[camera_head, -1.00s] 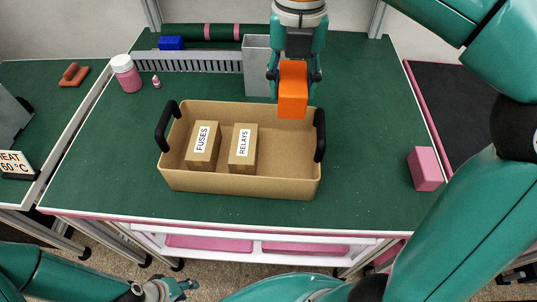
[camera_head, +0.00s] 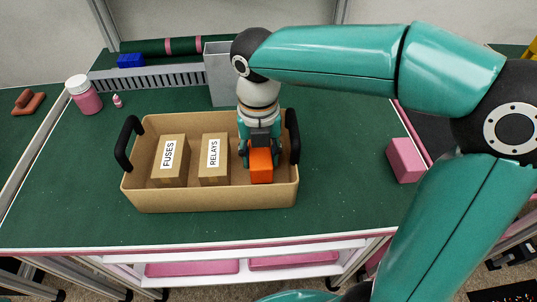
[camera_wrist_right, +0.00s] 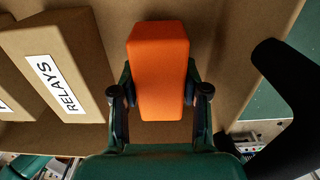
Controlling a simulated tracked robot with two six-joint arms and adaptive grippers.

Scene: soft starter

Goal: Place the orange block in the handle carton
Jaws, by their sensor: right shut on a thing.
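The orange block (camera_head: 261,167) is in my right gripper (camera_head: 261,158), which is shut on it. The gripper points down inside the right part of the tan handle carton (camera_head: 215,196). In the right wrist view the block (camera_wrist_right: 158,70) stands between the two fingers (camera_wrist_right: 160,100), beside the RELAYS box. Whether the block touches the carton floor I cannot tell. The carton has a black handle at each end and holds the FUSES box (camera_head: 169,160) and the RELAYS box (camera_head: 214,158). My left gripper is not in view.
A pink block (camera_head: 405,160) lies on the green table to the right. A grey panel (camera_head: 219,75) stands behind the carton.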

